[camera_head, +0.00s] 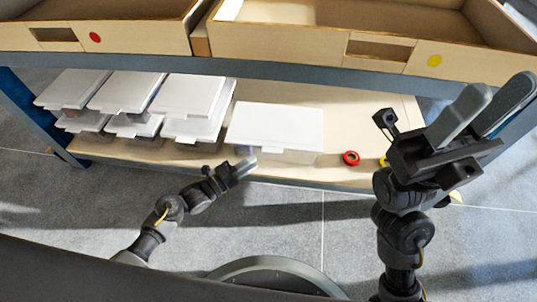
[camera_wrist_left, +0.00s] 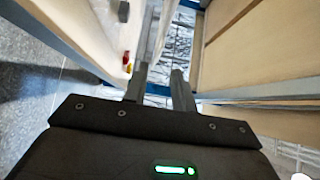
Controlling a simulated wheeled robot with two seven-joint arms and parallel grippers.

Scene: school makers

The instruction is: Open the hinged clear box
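A clear box with a flat white lid (camera_head: 275,125) stands alone on the lower shelf, right of the stacked boxes in the head view. Its lid is down, and a small tab shows at its front edge. My left gripper (camera_head: 245,168) is low at the box's front left corner, apart from the lid as far as I can tell. In the left wrist view its two fingers (camera_wrist_left: 159,72) stand apart with nothing between them. The box cannot be made out clearly there. My right gripper (camera_head: 502,88) is raised at the right, fingers apart and empty, away from the box.
Several similar lidded boxes (camera_head: 188,95) are stacked at the left of the shelf (camera_head: 330,172). A red ring (camera_head: 351,158) and a partly hidden yellow ring (camera_head: 383,161) lie right of the box. Wooden bins (camera_head: 300,40) stand on the blue-grey rail above. The floor in front is clear.

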